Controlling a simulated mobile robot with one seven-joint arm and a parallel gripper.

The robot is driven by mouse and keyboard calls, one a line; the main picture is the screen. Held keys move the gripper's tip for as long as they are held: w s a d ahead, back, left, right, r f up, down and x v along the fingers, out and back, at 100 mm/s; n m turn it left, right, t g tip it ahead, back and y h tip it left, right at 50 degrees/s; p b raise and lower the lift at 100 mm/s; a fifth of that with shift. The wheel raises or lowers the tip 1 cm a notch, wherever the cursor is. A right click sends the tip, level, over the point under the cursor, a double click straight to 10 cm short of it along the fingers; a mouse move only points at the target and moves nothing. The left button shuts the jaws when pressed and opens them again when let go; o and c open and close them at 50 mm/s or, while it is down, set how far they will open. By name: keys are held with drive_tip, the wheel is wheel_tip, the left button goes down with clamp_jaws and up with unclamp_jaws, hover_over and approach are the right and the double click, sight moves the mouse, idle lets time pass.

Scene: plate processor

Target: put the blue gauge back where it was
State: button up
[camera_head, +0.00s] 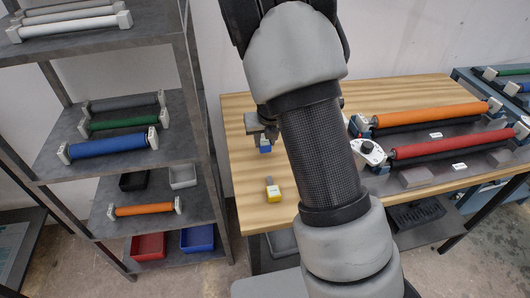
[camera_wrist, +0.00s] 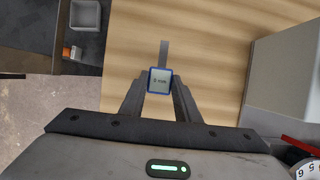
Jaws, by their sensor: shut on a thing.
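The blue gauge (camera_head: 265,148) shows just below my gripper (camera_head: 264,133) in the head view, over the left part of the wooden table (camera_head: 245,178). In the wrist view the gauge (camera_wrist: 160,80) has a pale screen in a blue frame and a grey strip extending from its top. My gripper's two fingers (camera_wrist: 160,92) are shut on its sides. I cannot tell whether the gauge touches the tabletop. My arm hides the middle of the table.
On the table's right, a machine holds an orange roller (camera_head: 430,115) and a red roller (camera_head: 450,143), with a white dial (camera_head: 367,147) at its left end. A shelf rack at left holds a blue roller (camera_head: 112,146), other rollers and bins.

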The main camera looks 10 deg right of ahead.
sight(266, 146)
wheel_tip(266, 146, down, 4)
drive_tip(key=shift+r+b, duration=0.1)
drive_tip(key=shift+b, duration=0.6)
drive_tip(key=o, duration=1.2)
drive_tip(key=shift+c, duration=0.2)
